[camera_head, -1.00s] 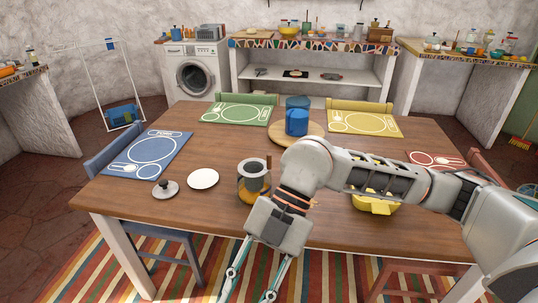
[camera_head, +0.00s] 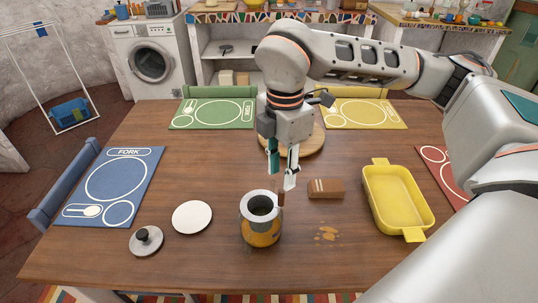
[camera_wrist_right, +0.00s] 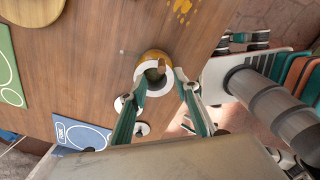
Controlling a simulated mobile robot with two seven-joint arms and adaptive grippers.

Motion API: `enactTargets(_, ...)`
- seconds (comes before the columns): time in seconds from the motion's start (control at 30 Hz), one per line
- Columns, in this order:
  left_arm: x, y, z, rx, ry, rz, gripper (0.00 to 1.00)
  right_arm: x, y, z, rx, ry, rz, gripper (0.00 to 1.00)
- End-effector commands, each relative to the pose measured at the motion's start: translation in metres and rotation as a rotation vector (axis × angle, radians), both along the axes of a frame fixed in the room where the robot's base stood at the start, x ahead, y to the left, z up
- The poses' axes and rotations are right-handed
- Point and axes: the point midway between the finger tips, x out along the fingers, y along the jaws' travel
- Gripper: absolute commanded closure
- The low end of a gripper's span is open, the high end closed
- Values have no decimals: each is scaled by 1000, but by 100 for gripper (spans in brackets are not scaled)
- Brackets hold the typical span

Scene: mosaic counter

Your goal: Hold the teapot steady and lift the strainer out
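The teapot (camera_head: 262,232), yellow-orange below with a pale grey upper part, stands upright and lidless near the table's front edge. A grey rim surrounds its dark opening (camera_head: 262,205); I cannot tell which part is the strainer. A brown upright piece (camera_head: 281,199) rises at its right side. My right gripper (camera_head: 281,178) points down, open and empty, above and just behind the teapot. In the right wrist view the teapot (camera_wrist_right: 153,62) shows between and beyond the spread fingers (camera_wrist_right: 160,76); contact is not visible. My left gripper is not in view.
The grey lid (camera_head: 146,240) and a white round plate (camera_head: 192,217) lie left of the teapot. A brown block (camera_head: 326,188) and yellow baking dish (camera_head: 398,202) are to its right. A blue placemat (camera_head: 122,170) lies at left. Bare table surrounds the teapot.

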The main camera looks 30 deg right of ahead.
Motion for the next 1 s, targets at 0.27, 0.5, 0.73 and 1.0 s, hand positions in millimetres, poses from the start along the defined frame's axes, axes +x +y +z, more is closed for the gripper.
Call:
enactTargets(0.27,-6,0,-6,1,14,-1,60,-2,0,-31,-1,6,1,69)
enactTargets(0.5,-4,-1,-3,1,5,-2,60,-1,0,-63,0,4,1,69)
enactTargets(0.73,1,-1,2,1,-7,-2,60,0,0,-77,0,1,1,69)
enactTargets(1.0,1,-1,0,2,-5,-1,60,0,0,-78,0,1,1,72)
